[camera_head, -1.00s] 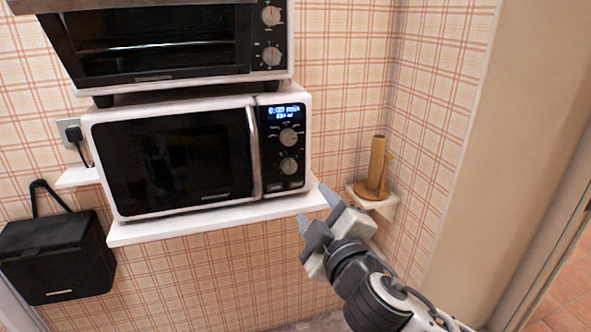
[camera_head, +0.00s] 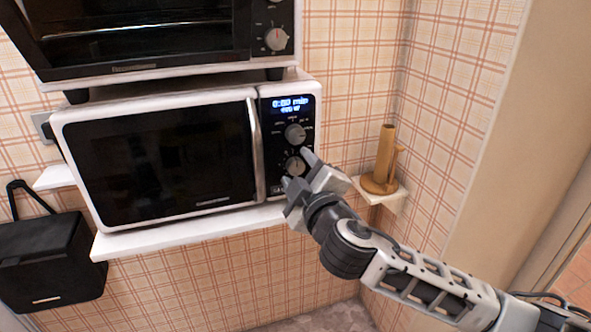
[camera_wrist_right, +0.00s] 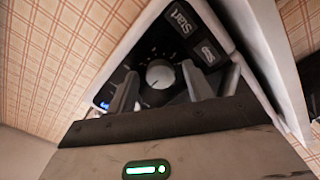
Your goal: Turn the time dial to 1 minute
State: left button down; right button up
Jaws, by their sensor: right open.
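The white microwave (camera_head: 160,150) stands on a white shelf, its door shut. Its blue display (camera_head: 293,104) reads 0:00 min, with a smaller line below that looks like a watt value. The control panel has an upper dial (camera_head: 295,134) and a lower dial (camera_head: 294,165); their labels are too small to tell which is the time dial. My right gripper (camera_head: 298,170) is open in front of the lower dial. In the right wrist view a round grey dial (camera_wrist_right: 160,73) shows between and beyond the open fingers, apart from them. My left gripper is not in view.
A toaster oven (camera_head: 150,35) sits on top of the microwave. The white shelf (camera_head: 180,231) juts out below it. A wooden holder (camera_head: 386,160) stands on a small corner shelf to the right. A black bag-like box (camera_head: 45,260) hangs at lower left.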

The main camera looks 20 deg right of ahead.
jog(key=c, duration=1)
jog(key=shift+o, duration=0.2)
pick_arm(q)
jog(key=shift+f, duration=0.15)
pick_arm(e)
jog(key=shift+f+m, duration=0.1)
jog(key=shift+m, duration=0.2)
